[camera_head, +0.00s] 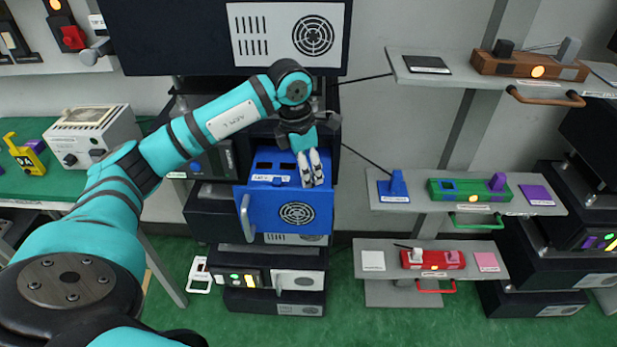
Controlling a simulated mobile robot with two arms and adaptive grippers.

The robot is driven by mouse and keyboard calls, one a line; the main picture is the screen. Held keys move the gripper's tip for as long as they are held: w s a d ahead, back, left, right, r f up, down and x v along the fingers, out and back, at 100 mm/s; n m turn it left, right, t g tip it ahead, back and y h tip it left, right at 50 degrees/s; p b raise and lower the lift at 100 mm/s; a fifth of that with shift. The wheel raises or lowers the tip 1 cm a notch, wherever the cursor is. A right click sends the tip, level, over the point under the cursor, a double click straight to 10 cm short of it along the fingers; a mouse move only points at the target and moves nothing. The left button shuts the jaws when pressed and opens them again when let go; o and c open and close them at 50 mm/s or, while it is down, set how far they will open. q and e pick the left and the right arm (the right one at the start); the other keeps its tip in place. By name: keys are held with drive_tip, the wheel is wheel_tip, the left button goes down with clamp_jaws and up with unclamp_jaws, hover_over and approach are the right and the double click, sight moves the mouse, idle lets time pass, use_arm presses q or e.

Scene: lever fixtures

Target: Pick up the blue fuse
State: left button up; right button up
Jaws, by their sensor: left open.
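A small upright blue block, which looks like the blue fuse (397,182), stands on a flat blue plate (393,198) at the left end of the middle right-hand shelf. My left gripper (312,184) is open and points down at the top of a blue box (287,218) with dark slots and a silver handle. The gripper is left of the blue block and apart from it. I cannot tell whether the fingers touch the box. My right gripper is not in view.
A green fixture (465,191) with a purple block stands right of the blue block, beside a purple plate (537,195). A red fixture (433,260) is on the shelf below, a brown one (520,66) above. A dark cabinet (170,35) hangs behind my arm.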

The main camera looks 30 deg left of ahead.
use_arm(q)
drive_tip(key=shift+w+d+f, duration=0.1)
drive_tip(key=shift+w+f, duration=0.05)
drive_tip(key=shift+f, duration=0.8)
clamp_jaws()
drive_tip(key=shift+r, duration=0.1)
